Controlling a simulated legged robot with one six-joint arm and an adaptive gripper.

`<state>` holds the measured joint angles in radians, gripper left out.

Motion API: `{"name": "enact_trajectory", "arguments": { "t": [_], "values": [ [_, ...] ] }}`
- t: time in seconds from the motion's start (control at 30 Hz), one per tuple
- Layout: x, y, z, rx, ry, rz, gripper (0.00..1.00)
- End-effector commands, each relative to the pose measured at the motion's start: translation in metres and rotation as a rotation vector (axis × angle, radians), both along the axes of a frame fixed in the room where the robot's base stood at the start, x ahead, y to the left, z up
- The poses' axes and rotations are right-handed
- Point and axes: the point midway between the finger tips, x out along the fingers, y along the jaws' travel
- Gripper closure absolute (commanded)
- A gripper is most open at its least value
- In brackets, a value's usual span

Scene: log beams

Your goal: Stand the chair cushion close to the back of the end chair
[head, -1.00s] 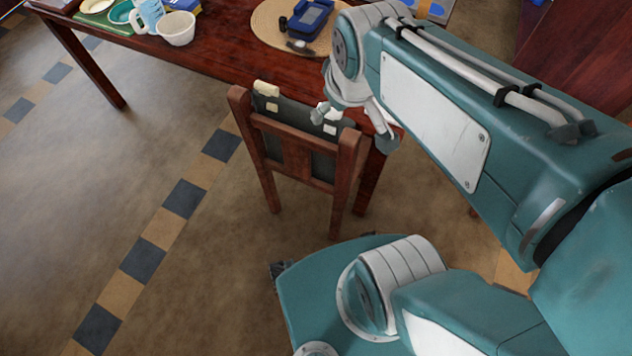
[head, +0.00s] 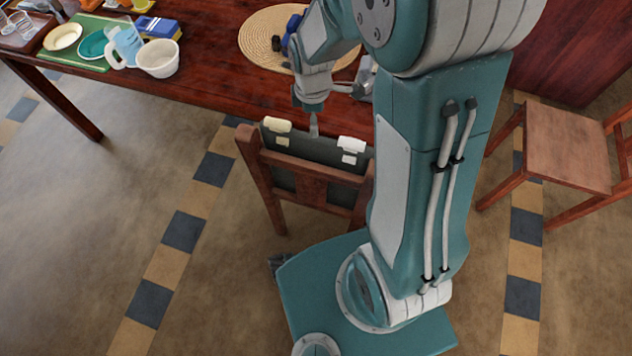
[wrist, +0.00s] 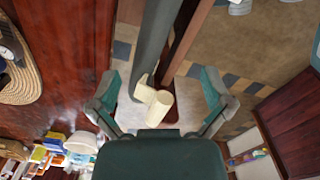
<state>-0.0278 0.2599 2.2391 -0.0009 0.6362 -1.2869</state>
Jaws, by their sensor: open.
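The dark grey chair cushion (head: 320,151), with cream straps over its top edge, stands upright along the table side of the wooden chair's back (head: 312,190). The backrest hides its lower part. My gripper (head: 314,128) is just above the cushion's top edge in the head view, and one of its fingers is hard to see. In the wrist view my open gripper (wrist: 160,75) has its fingers apart, with the cushion (wrist: 155,40) edge-on between them beside the brown chair back (wrist: 186,42). A cream strap (wrist: 158,102) lies between the fingers. I see no clear contact.
The wooden table (head: 215,85) is just beyond the chair. It holds a round woven mat (head: 258,40), a white bowl (head: 158,60) and other dishes. Another chair (head: 565,148) stands to the right. The floor on the left is open.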

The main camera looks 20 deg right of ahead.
Motion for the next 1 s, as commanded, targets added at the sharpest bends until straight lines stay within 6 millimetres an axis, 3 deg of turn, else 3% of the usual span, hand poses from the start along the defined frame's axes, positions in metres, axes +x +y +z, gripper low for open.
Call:
{"name": "enact_trajectory", "arguments": {
  "t": [0.8,1.0],
  "values": [
    [-0.005,-0.008,-0.100,0.000,0.010,0.021,0.00],
    [-0.005,-0.007,-0.113,0.000,0.006,0.020,0.00]
  ]
}}
